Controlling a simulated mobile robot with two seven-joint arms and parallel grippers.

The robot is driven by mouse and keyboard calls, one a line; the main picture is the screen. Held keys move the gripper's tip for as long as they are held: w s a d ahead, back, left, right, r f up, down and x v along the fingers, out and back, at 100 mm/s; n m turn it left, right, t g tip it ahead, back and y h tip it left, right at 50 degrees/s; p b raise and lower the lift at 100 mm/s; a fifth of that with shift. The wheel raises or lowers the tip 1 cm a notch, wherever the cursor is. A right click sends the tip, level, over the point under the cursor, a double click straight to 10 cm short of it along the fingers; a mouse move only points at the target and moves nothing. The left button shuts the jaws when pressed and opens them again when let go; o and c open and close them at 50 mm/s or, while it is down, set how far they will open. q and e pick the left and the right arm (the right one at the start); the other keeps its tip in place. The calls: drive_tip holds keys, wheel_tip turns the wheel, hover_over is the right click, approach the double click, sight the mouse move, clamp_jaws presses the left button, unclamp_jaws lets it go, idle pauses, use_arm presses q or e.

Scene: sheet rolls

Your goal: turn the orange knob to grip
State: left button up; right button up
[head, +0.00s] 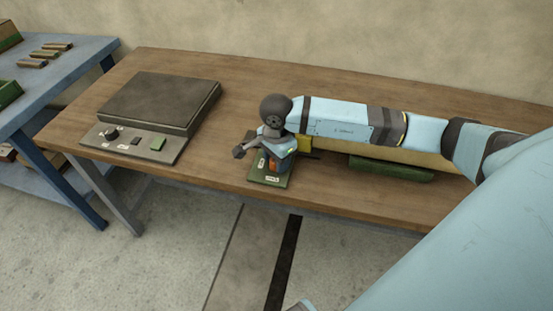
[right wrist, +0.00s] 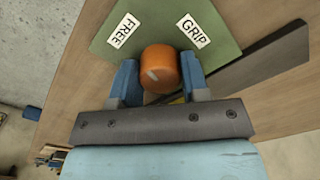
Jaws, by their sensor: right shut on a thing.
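The orange knob (right wrist: 160,66) sits on a green plate (right wrist: 150,30) with a white FREE label (right wrist: 123,30) at upper left and a white GRIP label (right wrist: 194,31) at upper right in the right wrist view. My right gripper (right wrist: 159,82) has its blue fingers on either side of the knob and is shut on it. A short pale mark shows on the knob's face; I cannot tell which label it points to. In the head view the knob (head: 266,164) is mostly hidden under my right gripper (head: 271,158). My left gripper is not in view.
On the wooden table (head: 215,165), a dark flat-topped device (head: 160,100) with its own small controls stands at left. A long yellowish thing with a green base (head: 390,168) lies behind my right arm. A blue table (head: 65,75) stands further left.

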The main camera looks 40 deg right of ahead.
drive_tip(key=m, duration=0.3)
drive_tip(key=shift+m, duration=0.3)
drive_tip(key=m, duration=0.3)
drive_tip(key=shift+m, duration=0.3)
drive_tip(key=m, duration=0.4)
drive_tip(key=shift+m, duration=0.3)
drive_tip(key=shift+m+p, duration=0.45)
drive_tip(key=shift+m, duration=1.35)
drive_tip(key=o, duration=0.9)
